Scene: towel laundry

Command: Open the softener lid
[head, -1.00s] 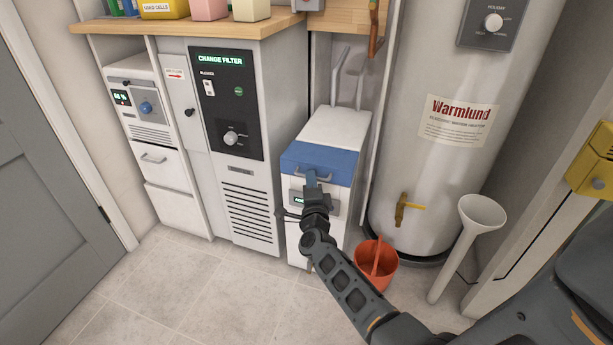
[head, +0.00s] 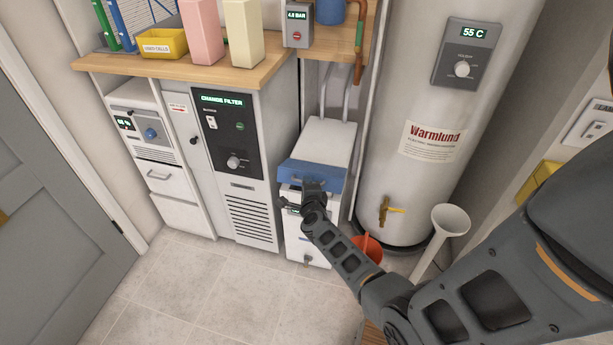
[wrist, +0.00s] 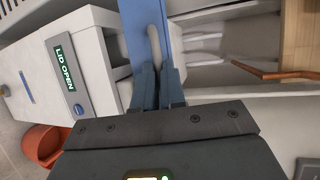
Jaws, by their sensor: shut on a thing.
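The softener (head: 325,140) is a white cabinet with a blue lid (head: 312,176) at its front top. In the wrist view its display (wrist: 64,75) reads "LID OPEN". The blue lid (wrist: 138,20) is tilted up there, seen nearly edge-on, with a gap to the white body. My gripper (head: 313,188) is at the front of the lid. In the wrist view my gripper (wrist: 157,78) is shut on the pale lid handle (wrist: 154,45). The inside of the softener is hidden in the head view.
A red bucket (head: 369,250) stands on the floor right of the softener. The water heater (head: 410,100) with a brass tap (head: 386,211) and a white funnel pipe (head: 449,220) are farther right. The filter cabinet (head: 240,140) is close on the left. The tiled floor in front is clear.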

